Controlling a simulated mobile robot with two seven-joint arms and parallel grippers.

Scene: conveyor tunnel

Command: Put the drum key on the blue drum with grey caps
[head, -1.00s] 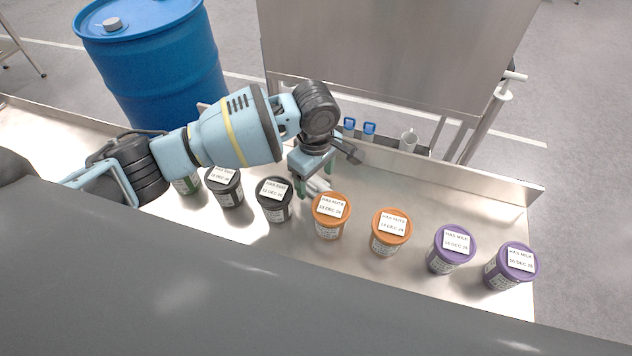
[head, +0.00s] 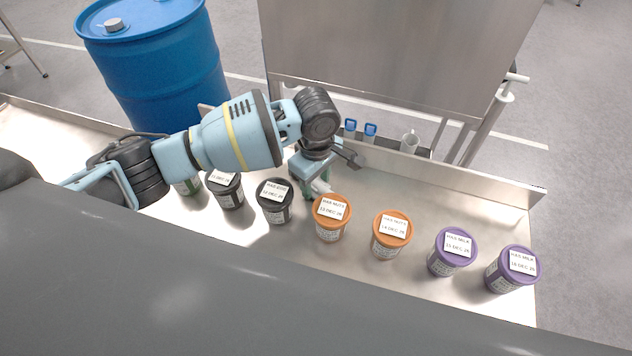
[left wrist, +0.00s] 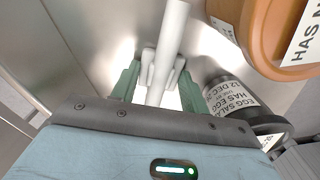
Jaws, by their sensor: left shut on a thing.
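The blue drum (head: 165,75) with grey caps (head: 114,25) stands on the floor at the back left, beyond the bench. My left gripper (head: 318,187) is low over the bench, just behind an orange-lidded tub. In the left wrist view its green fingers (left wrist: 157,80) are shut on a pale grey rod (left wrist: 168,50), which looks like the drum key. In the head view only a small pale piece of the key (head: 320,187) shows below the fingers; the rest is hidden. My right gripper is not in view.
Labelled tubs stand in a row along the metal bench (head: 480,205): dark (head: 275,203), orange (head: 391,236) and purple (head: 452,253) ones among them. A steel tunnel housing (head: 390,50) rises behind.

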